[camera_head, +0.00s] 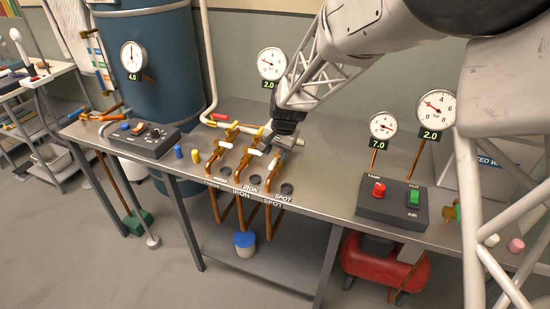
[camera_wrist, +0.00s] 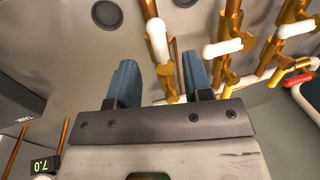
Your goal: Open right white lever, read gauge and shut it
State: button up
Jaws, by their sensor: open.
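The right white lever (camera_wrist: 157,40) lies along its copper pipe in the wrist view, while the other white levers there lie across theirs. In the head view it shows small on the right-hand pipe (camera_head: 273,164), beside the SPOT label. My gripper (camera_wrist: 160,80) is open and empty, its blue fingers on either side of the brass valve (camera_wrist: 168,88) below that lever. In the head view my gripper (camera_head: 287,140) hangs just above the right pipe; contact cannot be told. A round gauge (camera_head: 271,64) behind it has a display reading 2.0.
Two white levers (camera_head: 225,145) (camera_head: 254,152) stand close by on the left pipes, with red and yellow handles behind. Other gauges read 4.0 (camera_head: 133,56), 7.0 (camera_head: 383,125) and 2.0 (camera_head: 435,107). A switch box (camera_head: 385,208) stands right; bare table (camera_head: 325,160) lies between.

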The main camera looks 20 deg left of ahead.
jog(key=shift+d+r, duration=0.2)
jog(key=shift+r, duration=0.8)
jog(key=shift+d+r, duration=0.2)
jog(key=shift+r, duration=0.75)
jog(key=s+d+r+t, duration=0.1)
jog(key=s+d+r, duration=0.3)
jog(key=d, duration=0.5)
jog(key=s+d+r, duration=0.3)
jog(key=d+r, duration=0.1)
jog(key=d, duration=0.5)
jog(key=s+d+r+t, duration=0.1)
jog(key=s+d+r, duration=0.3)
jog(key=d, duration=0.5)
jog(key=s+d+h, duration=0.2)
jog(key=s+d, duration=1.5)
jog(key=s, duration=0.4)
jog(key=shift+s+d+r+t, duration=0.3)
jog(key=shift+s+r, duration=0.05)
